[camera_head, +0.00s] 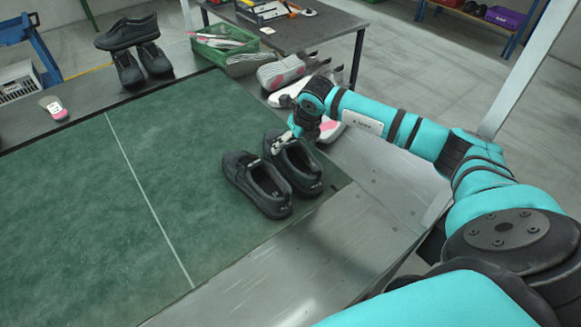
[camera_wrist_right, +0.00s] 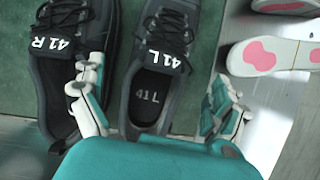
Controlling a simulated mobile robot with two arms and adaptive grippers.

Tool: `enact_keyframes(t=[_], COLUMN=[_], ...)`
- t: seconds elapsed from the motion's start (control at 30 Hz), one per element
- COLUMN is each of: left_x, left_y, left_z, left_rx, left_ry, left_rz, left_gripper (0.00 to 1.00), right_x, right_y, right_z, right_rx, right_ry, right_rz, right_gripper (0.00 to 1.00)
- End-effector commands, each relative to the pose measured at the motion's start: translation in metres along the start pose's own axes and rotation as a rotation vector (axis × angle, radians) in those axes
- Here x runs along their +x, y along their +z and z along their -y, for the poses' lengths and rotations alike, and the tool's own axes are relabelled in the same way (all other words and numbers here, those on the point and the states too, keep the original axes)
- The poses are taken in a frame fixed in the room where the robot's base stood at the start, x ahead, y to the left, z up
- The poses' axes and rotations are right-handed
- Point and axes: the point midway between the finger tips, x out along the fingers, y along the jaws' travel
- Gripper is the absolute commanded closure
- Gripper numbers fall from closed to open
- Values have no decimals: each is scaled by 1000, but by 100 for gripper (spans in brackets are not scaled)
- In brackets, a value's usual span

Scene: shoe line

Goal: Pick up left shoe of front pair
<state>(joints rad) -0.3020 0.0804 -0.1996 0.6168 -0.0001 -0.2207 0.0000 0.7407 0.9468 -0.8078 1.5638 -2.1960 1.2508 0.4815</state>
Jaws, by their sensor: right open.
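The front pair of black shoes stands on the green mat (camera_head: 95,190) near its right edge. The left shoe (camera_head: 300,172), marked 41 L, is nearer my right arm; in the right wrist view this left shoe (camera_wrist_right: 150,101) lies between the fingers. The right shoe (camera_head: 252,188), marked 41 R, stands beside it and also shows in the right wrist view (camera_wrist_right: 50,85). My right gripper (camera_head: 300,134) is open at the left shoe; in its wrist view (camera_wrist_right: 155,105) one finger is over the gap between the shoes. Contact cannot be told. My left gripper is out of view.
Several pale shoes with pink soles (camera_head: 282,70) lie right of the mat. More black shoes (camera_head: 128,35) stand at the back left, near a green basket (camera_head: 222,36). A dark table (camera_head: 300,32) stands behind. The mat's left part is clear.

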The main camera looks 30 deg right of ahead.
Motion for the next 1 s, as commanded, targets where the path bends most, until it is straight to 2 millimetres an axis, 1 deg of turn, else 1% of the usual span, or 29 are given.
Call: enact_keyframes(t=[0.13, 0.3, 0.4, 0.5, 0.73, 0.77, 1.0], left_x=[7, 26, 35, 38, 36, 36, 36], left_y=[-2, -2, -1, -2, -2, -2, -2], left_z=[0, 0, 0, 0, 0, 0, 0], left_rx=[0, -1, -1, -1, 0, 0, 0], left_ry=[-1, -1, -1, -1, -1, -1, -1], left_rz=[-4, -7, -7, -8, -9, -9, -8], left_gripper=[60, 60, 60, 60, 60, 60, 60], right_x=[11, 39, 51, 55, 54, 54, 54], right_y=[-1, -4, -3, -3, -2, -2, -2], right_z=[0, 2, 2, 2, 2, 2, 2], right_rx=[1, 1, 1, 0, 0, 0, 0], right_ry=[0, 1, 2, 2, 1, 1, 1], right_rz=[0, 0, 2, 2, 1, 1, 1], right_gripper=[0, 0, 0, 0, 0, 3, 34])
